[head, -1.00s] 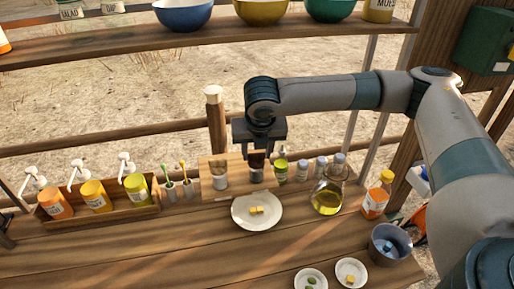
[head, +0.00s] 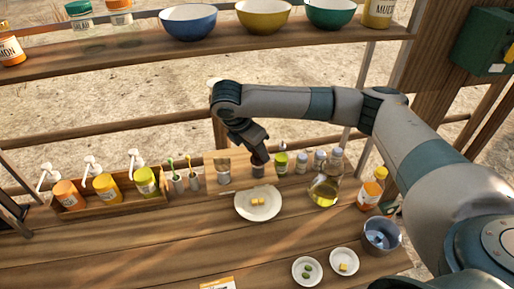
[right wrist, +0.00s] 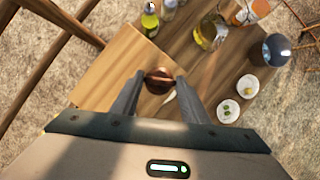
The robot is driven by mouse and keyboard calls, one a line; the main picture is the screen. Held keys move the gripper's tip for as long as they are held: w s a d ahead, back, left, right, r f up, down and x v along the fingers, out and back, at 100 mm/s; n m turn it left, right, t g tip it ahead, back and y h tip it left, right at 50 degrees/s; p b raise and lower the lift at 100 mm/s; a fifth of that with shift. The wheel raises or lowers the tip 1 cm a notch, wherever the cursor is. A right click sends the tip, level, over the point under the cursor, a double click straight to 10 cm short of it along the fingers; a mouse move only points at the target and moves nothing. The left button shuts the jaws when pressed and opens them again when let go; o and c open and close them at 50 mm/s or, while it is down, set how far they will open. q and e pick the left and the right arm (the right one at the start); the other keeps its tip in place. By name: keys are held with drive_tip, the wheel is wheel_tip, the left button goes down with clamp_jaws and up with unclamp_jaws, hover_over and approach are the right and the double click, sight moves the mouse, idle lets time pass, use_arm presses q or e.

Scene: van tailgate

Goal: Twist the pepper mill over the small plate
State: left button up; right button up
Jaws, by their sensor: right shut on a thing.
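The dark brown pepper mill (head: 258,169) stands at the wooden board behind the white plate. My right gripper (head: 258,156) comes down on it at a slant from the upper left and is shut on its upper part. In the right wrist view the mill's round top (right wrist: 158,80) sits between the two fingers. The white plate (head: 245,212) holds a few yellow cubes and lies just in front of the mill. Two smaller white dishes lie at the front right, one with green pieces (head: 307,279) and one with a yellow piece (head: 344,272). My left gripper is not seen.
A grey-capped jar (head: 223,173) stands left of the mill. Small bottles (head: 281,163) and an oil flask (head: 325,191) stand to its right. A pump-bottle crate (head: 110,207) is at left, a dark cup (head: 382,236) at right.

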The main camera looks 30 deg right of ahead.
drive_tip(key=m, duration=0.2)
drive_tip(key=m+g, duration=0.1)
drive_tip(key=m, duration=0.1)
drive_tip(key=shift+w+m+g, duration=0.2)
drive_tip(key=shift+m+g, duration=0.1)
drive_tip(key=shift+w+m+g, duration=0.1)
drive_tip(key=shift+m+g, duration=0.6)
drive_tip(key=shift+m, duration=1)
drive_tip(key=shift+r, duration=0.1)
drive_tip(key=o, duration=1.1)
drive_tip(key=shift+c, duration=0.2)
drive_tip(key=shift+r, duration=0.1)
